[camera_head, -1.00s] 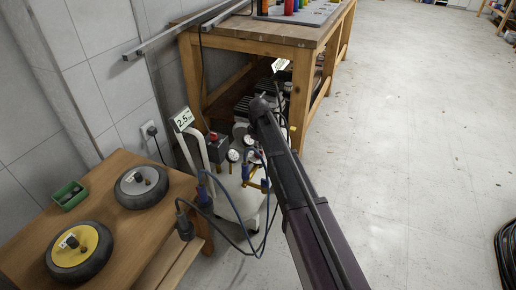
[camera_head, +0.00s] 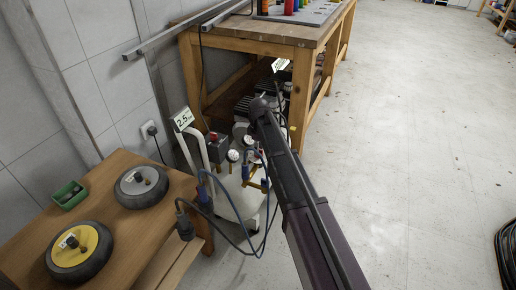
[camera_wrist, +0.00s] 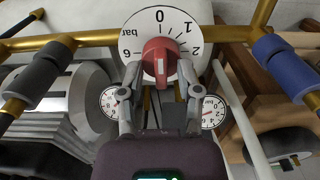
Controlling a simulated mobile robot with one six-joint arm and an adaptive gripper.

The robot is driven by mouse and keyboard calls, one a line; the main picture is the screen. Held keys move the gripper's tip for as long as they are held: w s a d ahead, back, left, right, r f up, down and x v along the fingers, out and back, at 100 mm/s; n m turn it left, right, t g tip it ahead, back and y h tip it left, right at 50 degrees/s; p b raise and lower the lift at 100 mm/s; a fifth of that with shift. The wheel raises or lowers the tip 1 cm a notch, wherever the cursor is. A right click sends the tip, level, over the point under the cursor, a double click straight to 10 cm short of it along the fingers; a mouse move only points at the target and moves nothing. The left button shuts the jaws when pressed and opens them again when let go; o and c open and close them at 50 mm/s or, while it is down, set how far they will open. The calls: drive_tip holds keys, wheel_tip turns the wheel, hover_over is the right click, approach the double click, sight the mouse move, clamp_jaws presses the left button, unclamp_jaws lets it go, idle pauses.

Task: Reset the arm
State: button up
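In the wrist view my gripper (camera_wrist: 159,95) is open, its two fingers apart. A red knob (camera_wrist: 160,57) on a round white dial marked "bar" (camera_wrist: 132,42) lies just ahead between the fingertips, and I see gaps on both sides of it. My arm (camera_head: 305,215) reaches forward over the compressor (camera_head: 240,192) in the head view. The gripper cannot be made out there.
Two small gauges (camera_wrist: 213,111) and brass pipes flank the dial closely. A low table (camera_head: 135,235) with wheels is at left. A coiled hose (camera_head: 507,250) lies at the right edge.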

drive_tip(key=shift+s, duration=0.1)
idle(0.4)
drive_tip(key=s+d+m, duration=1.4)
drive_tip(key=s+d, duration=0.9)
drive_tip(key=s, duration=0.4)
wheel_tip(320, 180, up, 33)
drive_tip(key=w+p, duration=0.1)
drive_tip(key=p, duration=3.2)
